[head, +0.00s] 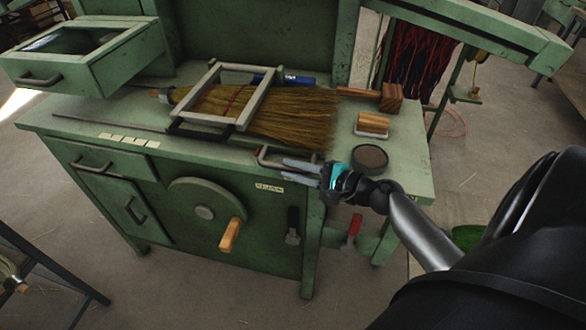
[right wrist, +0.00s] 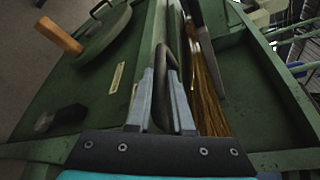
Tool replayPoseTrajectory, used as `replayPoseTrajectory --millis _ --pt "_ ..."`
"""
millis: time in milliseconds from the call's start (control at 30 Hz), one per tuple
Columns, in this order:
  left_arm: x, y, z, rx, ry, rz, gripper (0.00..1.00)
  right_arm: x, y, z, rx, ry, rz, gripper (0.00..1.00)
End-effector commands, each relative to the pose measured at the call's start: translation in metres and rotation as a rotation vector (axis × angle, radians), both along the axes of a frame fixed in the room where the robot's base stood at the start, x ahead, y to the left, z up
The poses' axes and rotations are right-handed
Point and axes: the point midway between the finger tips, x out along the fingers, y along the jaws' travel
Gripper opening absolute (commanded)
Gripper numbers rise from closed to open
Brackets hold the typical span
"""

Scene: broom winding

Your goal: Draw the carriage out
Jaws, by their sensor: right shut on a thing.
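My right gripper (head: 302,167) is at the bench's front edge, right of centre in the head view. It is shut on a bent metal handle (head: 262,157) that sticks out there. In the right wrist view the dark looped handle (right wrist: 169,62) lies between the two grey fingers (right wrist: 162,98). A rectangular grey frame (head: 247,110), perhaps the carriage, lies across a straw broom (head: 300,115) on the bench top, with a dark bar at its front. How the handle joins the frame cannot be told. My left gripper is not in view.
The green bench (head: 90,115) carries a wooden brush (head: 373,124), a round dark tin (head: 370,158) and a wooden block (head: 391,97). A crank wheel (head: 200,195) with a wooden grip (head: 230,235) is on its front.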

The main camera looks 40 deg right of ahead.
Motion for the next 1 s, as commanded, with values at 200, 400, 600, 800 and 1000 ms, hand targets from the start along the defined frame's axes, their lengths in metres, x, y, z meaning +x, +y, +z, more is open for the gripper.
replayPoseTrajectory --millis 200,400,600,800,1000 --pt "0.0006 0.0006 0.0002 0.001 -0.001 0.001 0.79 -0.0022 -0.0031 -0.0025 -0.004 0.007 -0.005 0.0" --pt "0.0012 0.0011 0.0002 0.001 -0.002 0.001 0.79 -0.0017 -0.0024 -0.0018 -0.003 0.005 -0.003 0.42" --pt "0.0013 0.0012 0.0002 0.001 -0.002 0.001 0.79 -0.0011 -0.0017 -0.001 -0.002 0.003 -0.002 0.5" --pt "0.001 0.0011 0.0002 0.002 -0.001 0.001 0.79 -0.0009 -0.0014 -0.0007 -0.001 0.002 -0.002 0.5" --pt "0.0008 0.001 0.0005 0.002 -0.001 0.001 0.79 -0.0106 -0.0051 0.0008 -0.001 0.004 -0.002 0.5"
